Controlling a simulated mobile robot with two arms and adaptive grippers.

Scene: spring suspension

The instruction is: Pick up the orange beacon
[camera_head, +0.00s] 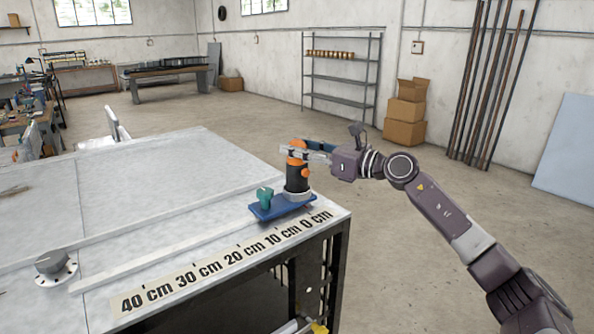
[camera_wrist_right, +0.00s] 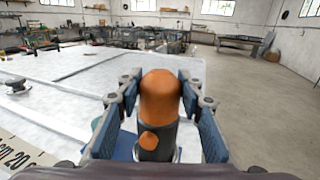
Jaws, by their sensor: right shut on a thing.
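The orange beacon (camera_head: 297,155) stands upright at the table's right corner, with a dark body and orange top. It rises from a blue base (camera_head: 282,206) that also bears a small teal part (camera_head: 265,196). My right gripper (camera_head: 308,152) comes from the right and is shut on the beacon's upper part. In the right wrist view the beacon (camera_wrist_right: 159,100) sits between the two blue finger pads of the gripper (camera_wrist_right: 160,95). Whether its lower end touches the base is hard to tell. My left gripper is not in view.
The white table (camera_head: 150,190) has a centimetre scale (camera_head: 230,258) along its front edge and raised rails. A grey round knob on a flange (camera_head: 55,266) is at the left. Cardboard boxes (camera_head: 405,115) and a metal shelf (camera_head: 342,75) stand far behind.

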